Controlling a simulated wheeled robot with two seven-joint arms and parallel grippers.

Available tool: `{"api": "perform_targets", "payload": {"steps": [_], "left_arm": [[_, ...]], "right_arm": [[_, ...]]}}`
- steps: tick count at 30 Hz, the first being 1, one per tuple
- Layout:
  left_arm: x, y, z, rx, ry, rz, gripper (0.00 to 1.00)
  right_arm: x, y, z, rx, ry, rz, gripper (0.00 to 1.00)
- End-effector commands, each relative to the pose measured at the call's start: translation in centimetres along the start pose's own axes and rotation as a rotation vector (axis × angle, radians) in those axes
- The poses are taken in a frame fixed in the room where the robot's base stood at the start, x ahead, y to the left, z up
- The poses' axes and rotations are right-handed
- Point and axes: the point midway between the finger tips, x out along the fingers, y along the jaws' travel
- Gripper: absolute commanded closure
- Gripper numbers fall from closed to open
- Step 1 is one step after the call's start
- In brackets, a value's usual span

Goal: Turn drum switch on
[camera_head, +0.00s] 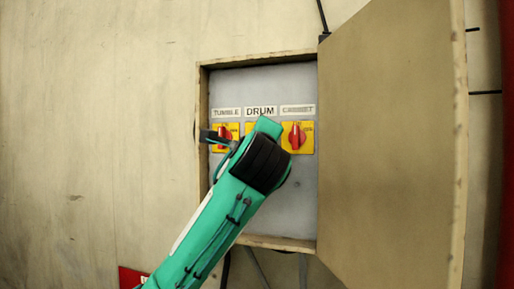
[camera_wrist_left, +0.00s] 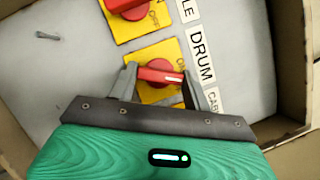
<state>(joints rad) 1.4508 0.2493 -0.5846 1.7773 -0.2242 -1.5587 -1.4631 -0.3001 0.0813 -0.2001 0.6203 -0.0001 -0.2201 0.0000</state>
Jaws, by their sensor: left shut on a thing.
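The drum switch is a red knob (camera_wrist_left: 160,76) on a yellow plate (camera_wrist_left: 157,55), beside the DRUM label (camera_wrist_left: 201,57) in the left wrist view. My left gripper (camera_wrist_left: 165,80) is shut on this red knob, one finger at each end of it. In the head view my green left arm hides most of the drum switch; a sliver of its yellow plate (camera_head: 249,128) shows below the DRUM label (camera_head: 261,111). My right gripper is in neither view.
The switches sit inside an open wall box (camera_head: 292,205). Its door (camera_head: 392,140) stands open at the right. A tumble switch (camera_head: 224,134) is left of the drum switch and a cabinet switch (camera_head: 297,136) is right of it, both close by.

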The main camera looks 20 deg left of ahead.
Motion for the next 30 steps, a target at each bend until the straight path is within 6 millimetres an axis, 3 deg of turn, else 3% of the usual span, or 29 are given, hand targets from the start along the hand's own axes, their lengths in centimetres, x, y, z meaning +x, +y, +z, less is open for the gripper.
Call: {"api": "perform_targets", "payload": {"steps": [15,30], "left_arm": [[0.0,-0.2,0.0,-0.377,0.000,0.155,0.74],[0.1,-0.3,0.1,-0.491,0.000,0.204,0.74]], "right_arm": [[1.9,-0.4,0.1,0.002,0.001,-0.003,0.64],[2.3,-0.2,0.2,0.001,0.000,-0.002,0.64]]}}
